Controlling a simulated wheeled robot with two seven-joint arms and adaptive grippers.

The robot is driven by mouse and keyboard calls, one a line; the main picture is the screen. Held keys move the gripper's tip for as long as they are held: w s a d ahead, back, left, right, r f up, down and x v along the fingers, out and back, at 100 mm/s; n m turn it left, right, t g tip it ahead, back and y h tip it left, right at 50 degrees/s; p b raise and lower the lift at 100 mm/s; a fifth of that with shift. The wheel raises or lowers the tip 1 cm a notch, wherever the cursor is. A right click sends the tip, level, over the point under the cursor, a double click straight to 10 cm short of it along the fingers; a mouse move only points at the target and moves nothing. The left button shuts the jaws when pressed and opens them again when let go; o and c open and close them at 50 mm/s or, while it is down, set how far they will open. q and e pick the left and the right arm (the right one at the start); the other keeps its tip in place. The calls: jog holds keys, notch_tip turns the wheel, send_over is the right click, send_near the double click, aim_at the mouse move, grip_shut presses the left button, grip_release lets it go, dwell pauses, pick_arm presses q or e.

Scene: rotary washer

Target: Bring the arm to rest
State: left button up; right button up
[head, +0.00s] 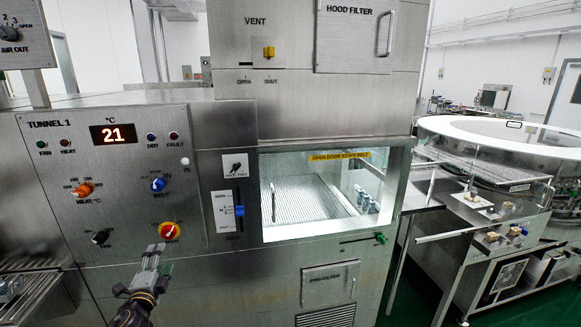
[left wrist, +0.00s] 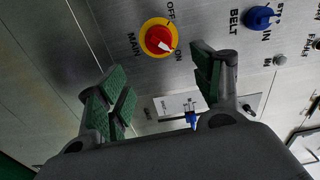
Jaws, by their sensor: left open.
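My left gripper (head: 156,255) is in front of the lower part of the steel control panel, just below and left of the red and yellow MAIN knob (head: 169,231). In the left wrist view its two green-padded fingers (left wrist: 163,85) stand wide apart with nothing between them. The MAIN knob (left wrist: 159,38) shows beyond the fingertips, apart from them, with its white mark towards ON. My right gripper is in neither view.
The TUNNEL 1 panel carries a display reading 21 (head: 113,134), an orange heater knob (head: 83,189), a blue BELT knob (head: 157,185) and a blue slider (head: 239,210). A glazed tunnel opening (head: 320,190) is to the right. A round washer table (head: 500,135) stands further right.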

pick_arm(q)
jog(key=s+a+f+n+g, duration=0.1)
jog(key=a+f+n+g, duration=0.15)
jog(key=f, duration=0.85)
jog(key=s+a+f+n+g, duration=0.2)
jog(key=a+f+n, duration=0.1)
jog(key=f, duration=0.8)
jog(key=s+f+n+g, duration=0.15)
jog(key=s+f, duration=0.25)
jog(key=f, duration=0.4)
jog(key=s+f+n+g+h, duration=0.1)
jog(key=s+f+g, duration=0.1)
jog(key=s+f, duration=0.4)
jog(key=s+f+n+g, duration=0.1)
jog(key=s+f, duration=0.2)
jog(key=f, duration=0.6)
jog(key=s+d+f+n+g+h, duration=0.1)
jog(key=s+d+f+n+g, duration=0.15)
jog(key=s+f, duration=0.8)
jog(key=s+d+f+n+g, duration=0.1)
jog(key=s+d+f+g, duration=0.25)
jog(key=s+f, duration=0.7)
jog(key=s+d+f+g+h, duration=0.1)
jog(key=s+d+f+h, duration=0.1)
jog(key=s+d, duration=1.3)
jog(key=s, duration=0.4)
jog(key=shift+s+d+g, duration=0.15)
jog(key=shift+d+g, duration=0.15)
jog(key=shift+d, duration=0.1)
